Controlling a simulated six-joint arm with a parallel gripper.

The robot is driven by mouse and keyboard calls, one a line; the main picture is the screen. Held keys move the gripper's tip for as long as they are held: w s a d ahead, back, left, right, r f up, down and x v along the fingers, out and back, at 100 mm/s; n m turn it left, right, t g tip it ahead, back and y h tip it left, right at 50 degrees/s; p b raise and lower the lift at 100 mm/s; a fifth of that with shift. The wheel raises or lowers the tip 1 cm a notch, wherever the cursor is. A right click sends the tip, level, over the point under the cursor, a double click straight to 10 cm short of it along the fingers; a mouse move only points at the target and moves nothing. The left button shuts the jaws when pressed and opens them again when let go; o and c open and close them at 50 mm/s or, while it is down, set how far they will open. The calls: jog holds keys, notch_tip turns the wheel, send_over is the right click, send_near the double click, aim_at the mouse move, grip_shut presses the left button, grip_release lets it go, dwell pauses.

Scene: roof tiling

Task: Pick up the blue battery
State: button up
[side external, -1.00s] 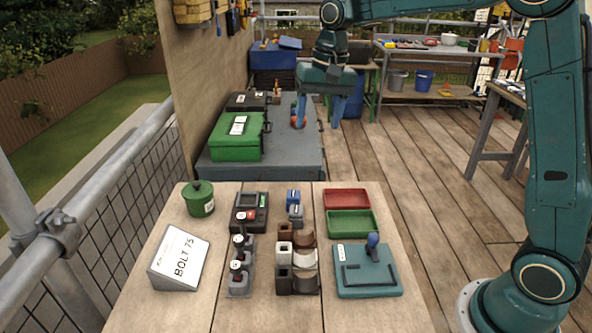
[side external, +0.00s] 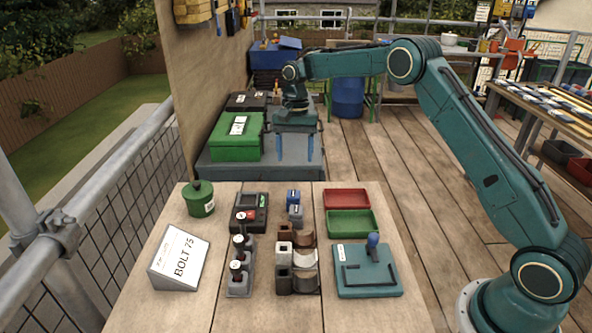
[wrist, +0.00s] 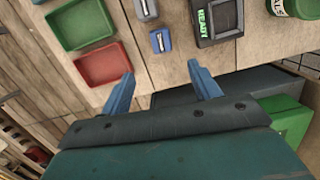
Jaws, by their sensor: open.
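The blue battery (side external: 293,196) stands on the wooden bench, between the dark tester and the red tray. It also shows in the wrist view (wrist: 160,41), just beyond the gap between my fingertips. A grey battery-like block (side external: 295,214) stands close to it on the near side. My gripper (side external: 296,154) is open and empty, with its two blue fingers pointing down. It is above and behind the blue battery, apart from it. The wrist view shows both fingers (wrist: 161,74) spread with nothing between them.
The dark tester (side external: 249,212) is left of the battery; a red tray (side external: 347,198) and green tray (side external: 350,224) are to its right. A green tin (side external: 199,200) stands at the back left. Brown, white and dark pieces (side external: 297,262) stand nearer. A green case (side external: 237,137) lies beyond the bench.

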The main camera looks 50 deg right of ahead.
aim_at(293, 193)
jog(key=shift+f, duration=0.1)
jog(key=shift+s+a+f, duration=0.15)
jog(key=shift+f, duration=1.25)
jog(key=shift+s+a+f, duration=0.1)
jog(key=shift+a+f, duration=0.1)
jog(key=shift+f, duration=1.2)
jog(key=shift+s+a+f, duration=0.15)
jog(key=shift+f, duration=1.25)
jog(key=shift+s+a+f, duration=0.1)
jog(key=shift+a+f, duration=0.1)
jog(key=shift+f, duration=0.65)
jog(key=shift+s+a+f, duration=0.1)
jog(key=shift+a+f, duration=0.05)
jog(key=shift+f, duration=0.65)
jog(key=shift+s+a+f, duration=0.1)
jog(key=shift+a+f, duration=0.1)
jog(key=shift+f, duration=0.65)
jog(key=c, duration=1.2)
jog(key=shift+r, duration=0.15)
notch_tip(293, 193, up, 20)
jog(key=shift+f, duration=0.2)
